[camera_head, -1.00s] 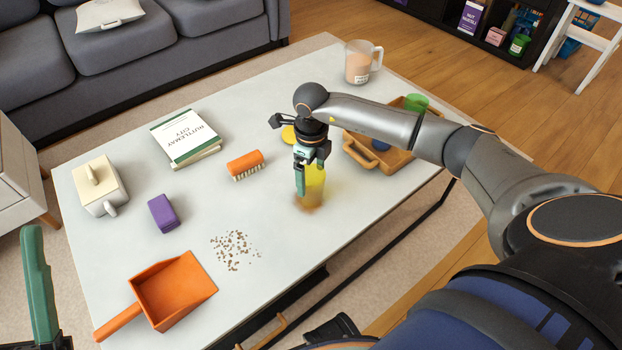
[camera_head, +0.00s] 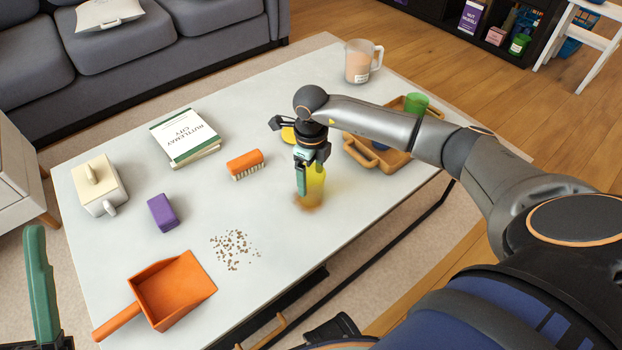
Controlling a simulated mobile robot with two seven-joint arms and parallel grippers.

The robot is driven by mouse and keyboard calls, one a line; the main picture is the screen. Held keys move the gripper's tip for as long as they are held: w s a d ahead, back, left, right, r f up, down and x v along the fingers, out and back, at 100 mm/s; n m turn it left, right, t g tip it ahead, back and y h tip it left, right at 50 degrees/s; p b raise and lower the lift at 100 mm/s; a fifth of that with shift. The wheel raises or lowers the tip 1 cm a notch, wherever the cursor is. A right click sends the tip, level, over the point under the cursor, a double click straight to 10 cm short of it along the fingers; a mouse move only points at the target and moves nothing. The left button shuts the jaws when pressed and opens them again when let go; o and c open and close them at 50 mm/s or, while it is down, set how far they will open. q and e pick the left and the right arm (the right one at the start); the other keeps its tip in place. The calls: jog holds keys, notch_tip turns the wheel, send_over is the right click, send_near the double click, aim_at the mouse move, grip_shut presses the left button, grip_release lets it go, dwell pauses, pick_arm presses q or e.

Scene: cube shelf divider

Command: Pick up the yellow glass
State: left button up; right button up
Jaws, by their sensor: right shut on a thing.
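The yellow glass (camera_head: 314,188) stands on the white coffee table near its right-hand long edge, with a brownish patch at its base. My right gripper (camera_head: 308,177) points down from above and is shut on the yellow glass, one green finger showing on its left side. The other finger is mostly hidden. Of my left gripper, only a green finger (camera_head: 42,290) shows at the lower left edge, so its opening cannot be judged.
A wooden tray (camera_head: 390,158) with a green cup (camera_head: 416,103) lies behind my right arm.

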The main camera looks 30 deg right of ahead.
grip_shut()
jog(key=shift+r, duration=0.1)
jog(key=shift+r, duration=0.3)
pick_arm(q)
notch_tip(320, 180, up, 6)
jog(key=m+p, duration=0.1)
jog(key=p, duration=0.5)
jog(key=shift+a+r, duration=0.25)
jog(key=shift+a, duration=0.05)
pick_arm(e)
jog(key=s+a+r, duration=0.1)
jog(key=s+r, duration=1.1)
jog(key=s, duration=0.2)
jog(key=shift+a+r, duration=0.15)
jog(key=shift+a, duration=0.05)
